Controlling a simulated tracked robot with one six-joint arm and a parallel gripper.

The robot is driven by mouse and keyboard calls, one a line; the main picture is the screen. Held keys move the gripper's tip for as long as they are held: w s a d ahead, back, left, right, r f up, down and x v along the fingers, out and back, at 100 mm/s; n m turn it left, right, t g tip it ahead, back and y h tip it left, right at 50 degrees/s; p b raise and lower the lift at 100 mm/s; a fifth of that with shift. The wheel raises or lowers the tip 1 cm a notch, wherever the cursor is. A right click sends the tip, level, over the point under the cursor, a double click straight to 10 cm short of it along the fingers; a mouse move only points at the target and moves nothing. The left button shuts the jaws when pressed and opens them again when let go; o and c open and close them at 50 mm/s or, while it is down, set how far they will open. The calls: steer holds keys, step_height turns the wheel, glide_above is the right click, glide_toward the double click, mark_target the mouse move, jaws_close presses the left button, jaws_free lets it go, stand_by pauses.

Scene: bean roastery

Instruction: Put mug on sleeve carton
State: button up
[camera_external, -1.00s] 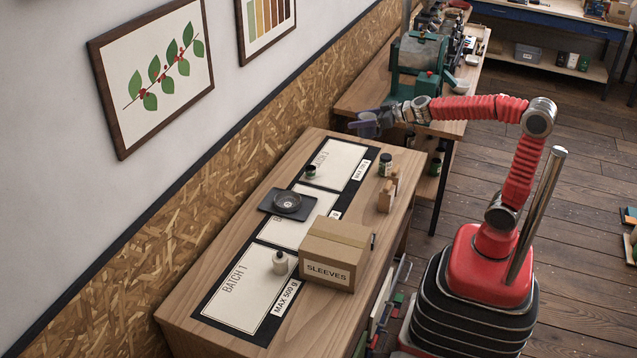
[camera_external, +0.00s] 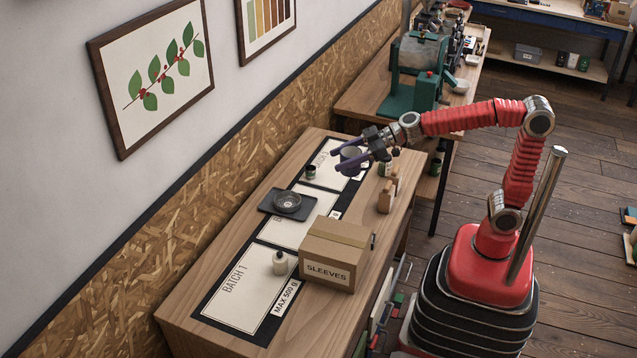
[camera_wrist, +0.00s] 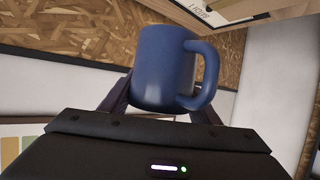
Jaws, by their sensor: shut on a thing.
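My gripper (camera_external: 362,157) is shut on the blue mug (camera_wrist: 165,68), with a finger on each side of it. The mug's handle points right in the wrist view. In the external view the mug (camera_external: 350,155) is small and partly hidden by the fingers, held in the air above the far end of the wooden table. The sleeve carton (camera_external: 333,262), a closed brown box labelled SLEEVES, sits nearer the camera on the table's right side. Its flat top is bare. The mug is apart from the carton.
A black tray with a round dish (camera_external: 288,202) lies left of the carton. A green roaster (camera_external: 415,80) is on the table behind.

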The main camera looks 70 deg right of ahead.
steer(key=s+a+n+g+y, duration=0.25)
steer(key=s+a, duration=0.35)
steer(key=a, duration=0.6)
glide_above(343, 232)
steer(key=shift+n+y, duration=0.25)
steer(key=shift+n, duration=0.1)
steer(key=shift+f, duration=2.4)
steer(key=shift+f, duration=2.9)
steer(key=shift+f, duration=0.1)
steer(key=shift+f, duration=1.95)
